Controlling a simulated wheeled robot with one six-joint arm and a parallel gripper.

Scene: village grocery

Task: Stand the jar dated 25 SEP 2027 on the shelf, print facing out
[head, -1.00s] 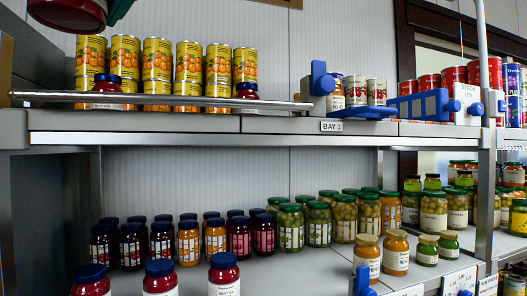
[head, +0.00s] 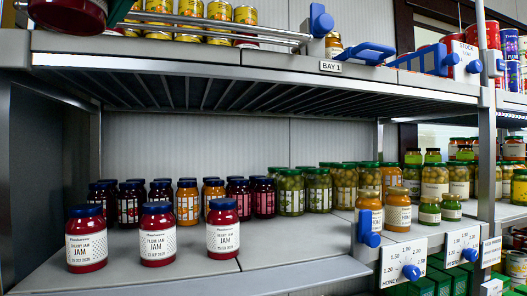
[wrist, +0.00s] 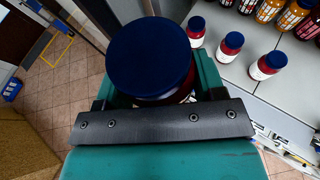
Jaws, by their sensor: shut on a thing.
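My gripper (wrist: 158,98) is shut on a jar with a dark blue lid (wrist: 150,52), seen from above in the wrist view. The held jar's dark red underside (head: 66,14) shows at the top left of the head view, beside a bit of my green gripper. Its print and date are hidden. The jar is in the air in front of the shelving. On the lower shelf (head: 180,275), three red jam jars with blue lids stand near the front edge, labels outward: left (head: 86,245), middle (head: 157,240), right (head: 223,235). Their small dates are not surely readable.
Behind them stand several dark jars and green-lidded jars (head: 291,195). Honey-coloured jars (head: 369,208) stand to the right, near a blue clip (head: 368,225) and price cards. Bare shelf lies right of the front jars. The upper shelf edge (head: 200,50) overhangs.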

